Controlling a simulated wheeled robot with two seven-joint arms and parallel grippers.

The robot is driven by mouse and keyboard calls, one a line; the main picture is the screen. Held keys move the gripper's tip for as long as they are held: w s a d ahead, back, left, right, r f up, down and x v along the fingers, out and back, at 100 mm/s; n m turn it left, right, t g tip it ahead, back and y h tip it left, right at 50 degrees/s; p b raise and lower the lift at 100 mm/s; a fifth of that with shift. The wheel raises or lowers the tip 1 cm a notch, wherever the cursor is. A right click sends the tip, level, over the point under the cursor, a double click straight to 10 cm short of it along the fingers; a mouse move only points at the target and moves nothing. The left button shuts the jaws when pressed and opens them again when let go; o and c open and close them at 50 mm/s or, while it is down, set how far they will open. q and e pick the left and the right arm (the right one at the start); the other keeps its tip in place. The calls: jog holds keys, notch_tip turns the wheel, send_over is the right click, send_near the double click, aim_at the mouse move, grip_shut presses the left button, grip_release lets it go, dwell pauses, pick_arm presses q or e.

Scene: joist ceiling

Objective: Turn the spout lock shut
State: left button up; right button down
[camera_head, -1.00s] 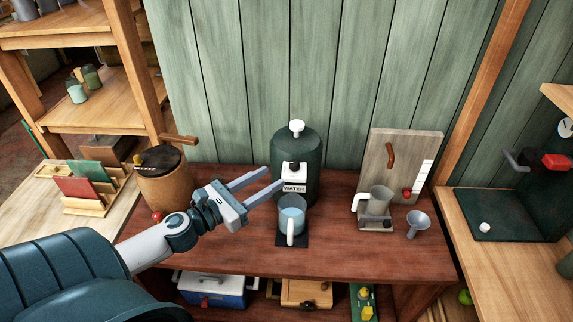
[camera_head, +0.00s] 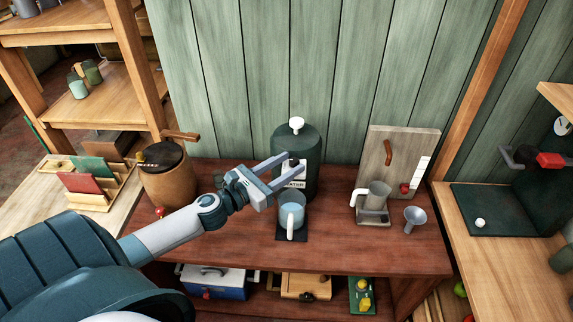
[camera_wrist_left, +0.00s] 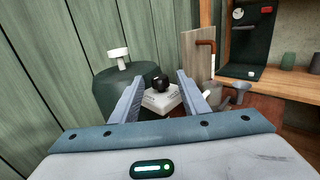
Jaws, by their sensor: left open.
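A dark green water dispenser (camera_head: 303,137) with a white top knob stands at the back of the red-brown table. On its front is a white block labelled WATER (camera_wrist_left: 163,99) with a small black knob (camera_wrist_left: 160,84), which looks like the spout lock. My left gripper (camera_head: 294,163) is open and empty. Its fingers reach in from the left across the front of the block and partly hide it. In the left wrist view the black knob shows between the two fingers, with gaps on both sides. A light blue mug (camera_head: 292,212) stands below on a dark mat. My right gripper is not in view.
To the left stands a brown keg (camera_head: 168,180) with a wooden handle. To the right are a grey cup (camera_head: 376,196), a funnel (camera_head: 414,217) and an upright wooden board (camera_head: 399,150). The table front between mug and funnel is clear.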

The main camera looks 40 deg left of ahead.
pick_arm(q)
jog(key=shift+c, duration=0.5)
grip_shut()
